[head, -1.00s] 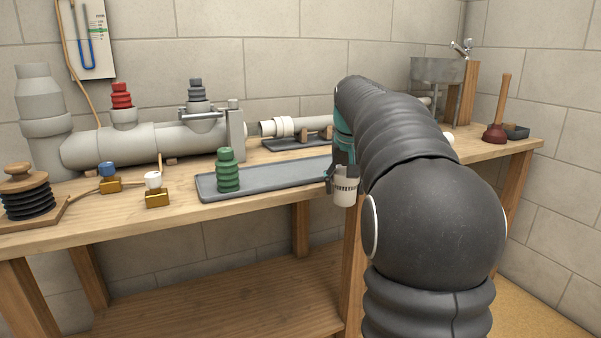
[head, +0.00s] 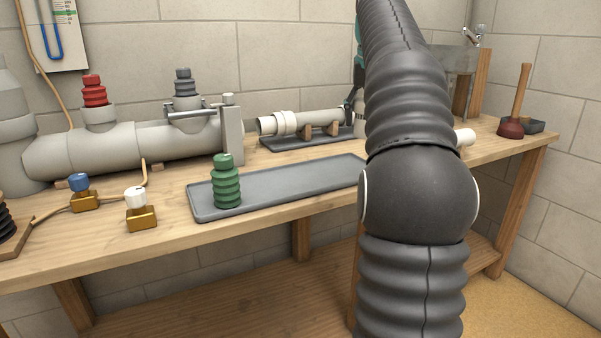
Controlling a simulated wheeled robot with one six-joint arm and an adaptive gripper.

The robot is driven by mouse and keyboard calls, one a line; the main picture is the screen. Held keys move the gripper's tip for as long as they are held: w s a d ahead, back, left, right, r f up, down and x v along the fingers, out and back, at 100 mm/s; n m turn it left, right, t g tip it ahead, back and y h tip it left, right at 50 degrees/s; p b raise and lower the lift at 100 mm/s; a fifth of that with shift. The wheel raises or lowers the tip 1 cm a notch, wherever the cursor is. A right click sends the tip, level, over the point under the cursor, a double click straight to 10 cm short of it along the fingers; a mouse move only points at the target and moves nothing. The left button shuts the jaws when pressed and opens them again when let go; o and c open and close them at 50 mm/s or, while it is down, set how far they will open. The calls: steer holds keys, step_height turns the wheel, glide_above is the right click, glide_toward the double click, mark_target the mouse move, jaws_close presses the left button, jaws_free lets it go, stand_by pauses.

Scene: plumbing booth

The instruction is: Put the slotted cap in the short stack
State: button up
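The slotted cap (head: 360,126) is a pale cylinder, and only a sliver of it shows left of my arm in the head view. My gripper (head: 355,104) has a dark finger against the cap and appears shut on it; the other finger is hidden behind my arm. The cap is held near the right end of the white pipe. Two short upright stubs rise from the big grey pipe (head: 80,150): one holds a red ribbed plug (head: 94,91), the other a grey ribbed plug (head: 183,82). I cannot tell which is the short stack.
A green ribbed plug (head: 227,182) stands on the grey tray (head: 290,181). A white pipe (head: 300,122) lies on wooden supports behind it. Blue-capped (head: 80,185) and white-capped (head: 136,200) brass valves stand at front left. A plunger (head: 514,127) stands at right. My arm hides the bench's right middle.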

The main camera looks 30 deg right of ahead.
steer(key=shift+r, duration=0.1)
steer(key=shift+w+a, duration=0.15)
steer(key=shift+a, duration=0.1)
steer(key=w+a+f+b, duration=0.1)
steer(key=a+f, duration=0.1)
steer(key=a, duration=0.1)
steer(key=w+a+f+b, duration=0.1)
steer(key=w+a+f, duration=0.1)
steer(key=a, duration=0.1)
steer(key=w+a+f+b, duration=0.2)
steer(key=a+f, duration=0.1)
steer(key=a, duration=0.1)
steer(key=shift+w, duration=0.2)
step_height(320, 180, down, 3)
steer(key=shift+r+b, duration=0.15)
steer(key=shift+b, duration=0.65)
steer(key=shift+f, duration=0.5)
steer(key=o, duration=1.3)
steer(key=shift+f, duration=0.1)
